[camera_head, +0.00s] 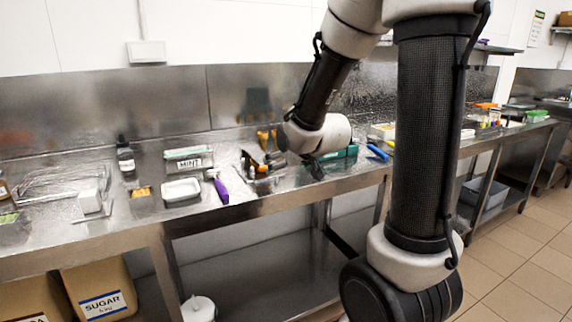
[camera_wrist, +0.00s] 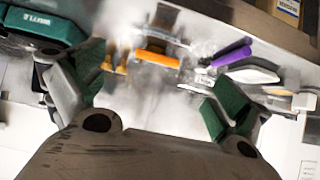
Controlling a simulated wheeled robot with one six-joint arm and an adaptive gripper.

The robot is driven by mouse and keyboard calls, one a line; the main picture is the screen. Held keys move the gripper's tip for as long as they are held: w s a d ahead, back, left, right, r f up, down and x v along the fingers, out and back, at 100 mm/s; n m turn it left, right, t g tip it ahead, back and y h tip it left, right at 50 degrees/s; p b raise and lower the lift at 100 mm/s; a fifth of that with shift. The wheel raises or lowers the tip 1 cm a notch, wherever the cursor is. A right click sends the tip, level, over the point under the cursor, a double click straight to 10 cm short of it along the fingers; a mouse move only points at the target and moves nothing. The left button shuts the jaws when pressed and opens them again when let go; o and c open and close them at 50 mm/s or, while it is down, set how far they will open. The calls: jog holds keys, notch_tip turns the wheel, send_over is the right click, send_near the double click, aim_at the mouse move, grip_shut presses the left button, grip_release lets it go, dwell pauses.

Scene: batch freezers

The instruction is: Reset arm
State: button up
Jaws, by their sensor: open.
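My gripper (camera_wrist: 150,82) is open, with its two green-padded fingers spread wide apart and nothing between the pads. It is over the steel counter, with an orange-handled tool (camera_wrist: 158,58) beyond the fingertips in the wrist view. In the head view my arm reaches over the counter (camera_head: 128,222), its forearm sloping down and its wrist low near the middle tools. My gripper is hard to separate from the dark tools there. The gap between the fingers and the counter cannot be judged.
A purple-handled tool (camera_head: 219,188) lies left of my wrist, near a white dish (camera_head: 181,190) and the mint container (camera_head: 189,160). A green box (camera_head: 346,154) is close on the right. A dark bottle (camera_head: 125,157) stands further left.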

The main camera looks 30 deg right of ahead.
jog(key=s+f+g, duration=0.2)
jog(key=s+g, duration=0.1)
jog(key=s, duration=0.3)
jog(key=s+f+g, duration=0.3)
jog(key=s+g, duration=0.1)
jog(key=s, duration=0.3)
jog(key=s+r, duration=1.2)
jog(key=s, duration=0.2)
jog(key=shift+s+t, duration=0.3)
